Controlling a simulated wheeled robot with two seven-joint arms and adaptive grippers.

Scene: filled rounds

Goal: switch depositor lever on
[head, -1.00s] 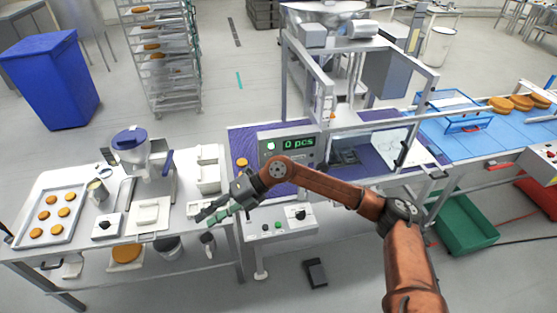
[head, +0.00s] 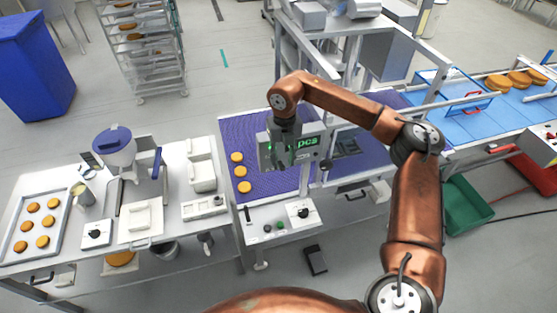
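The conveyor machine's front control panel (head: 275,224) has a black lever-like handle (head: 247,214) at its left, small round buttons, and a black knob (head: 303,212) at its right. A tabletop depositor (head: 130,178) with a blue-lidded hopper stands on the left table; a blue upright handle (head: 157,162) is at its right side. I cannot tell which of these is the named lever. My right gripper (head: 284,152) points down in front of the counter display (head: 305,143), above the purple belt and apart from the panel. Its fingers are too small and dark to read. My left gripper is out of view.
Several rounds (head: 243,187) lie on the purple belt (head: 277,180), left of my gripper. A tray (head: 14,243) of rounds and white devices fill the left table. The machine's metal frame (head: 372,92) stands behind my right arm.

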